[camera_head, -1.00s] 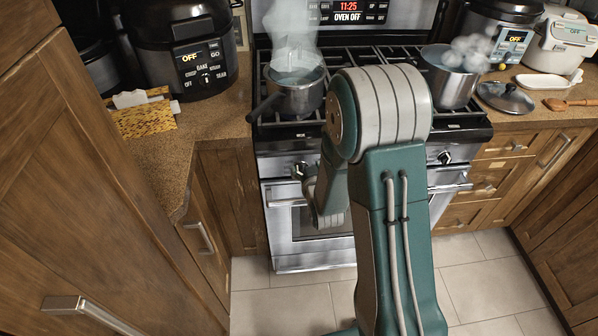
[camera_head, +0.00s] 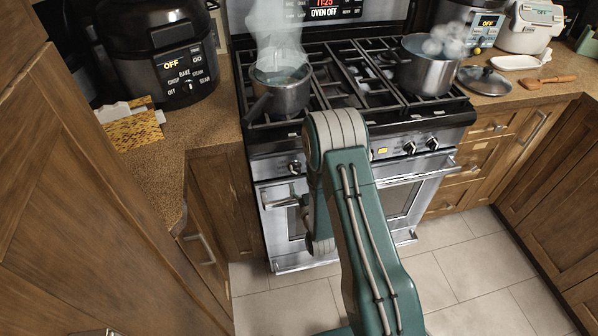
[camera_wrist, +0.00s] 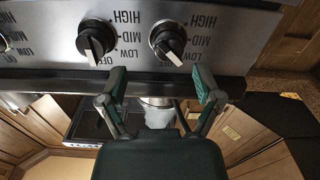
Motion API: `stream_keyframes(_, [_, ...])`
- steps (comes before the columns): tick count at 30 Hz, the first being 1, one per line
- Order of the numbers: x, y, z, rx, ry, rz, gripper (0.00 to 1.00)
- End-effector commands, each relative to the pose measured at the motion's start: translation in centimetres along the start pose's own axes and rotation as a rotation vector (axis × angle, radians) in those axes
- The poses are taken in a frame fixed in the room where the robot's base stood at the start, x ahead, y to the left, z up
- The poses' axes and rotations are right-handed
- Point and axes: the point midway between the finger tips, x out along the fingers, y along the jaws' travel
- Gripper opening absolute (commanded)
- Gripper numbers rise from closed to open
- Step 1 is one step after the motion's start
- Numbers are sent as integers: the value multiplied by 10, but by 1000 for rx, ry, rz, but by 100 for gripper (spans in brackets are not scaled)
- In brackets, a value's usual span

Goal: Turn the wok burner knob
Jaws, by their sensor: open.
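The stove's front panel (camera_wrist: 235,45) fills the top of the wrist view, with its printed labels upside down. Two black knobs, a left one (camera_wrist: 97,40) and a right one (camera_wrist: 168,40), stand side by side there; part of another shows at the left edge. In the head view, knobs show at the front left (camera_head: 294,167) and front right (camera_head: 409,148), (camera_head: 432,143). I cannot tell which is the wok burner's. My gripper (camera_wrist: 160,88) is open and empty, fingers spread below the two knobs, apart from them in the picture. My arm hides it in the head view.
A steaming pot (camera_head: 280,92) stands on the left burners and a steaming taller pot (camera_head: 428,72) on the right. The oven handle (camera_head: 425,170) sticks out below the panel. Wooden cabinets (camera_head: 80,200) close in at left. Tiled floor (camera_head: 455,265) is open before the stove.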

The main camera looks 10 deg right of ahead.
Motion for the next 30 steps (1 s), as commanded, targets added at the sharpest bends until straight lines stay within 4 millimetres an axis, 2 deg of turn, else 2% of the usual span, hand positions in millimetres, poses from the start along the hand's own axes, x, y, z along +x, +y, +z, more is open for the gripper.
stream_keyframes(3, [23,-3,-1,-2,4,-2,83])
stream_keyframes(9, [48,-1,0,0,0,-2,83])
stream_keyframes(20, [54,0,0,0,-1,-1,83])
stream_keyframes(23, [54,-1,0,0,-1,-2,43])
stream_keyframes(24, [54,-1,0,0,-1,-2,25])
stream_keyframes(26, [54,-1,0,0,-1,-1,0])
stream_keyframes(30, [55,-1,0,0,0,-2,1])
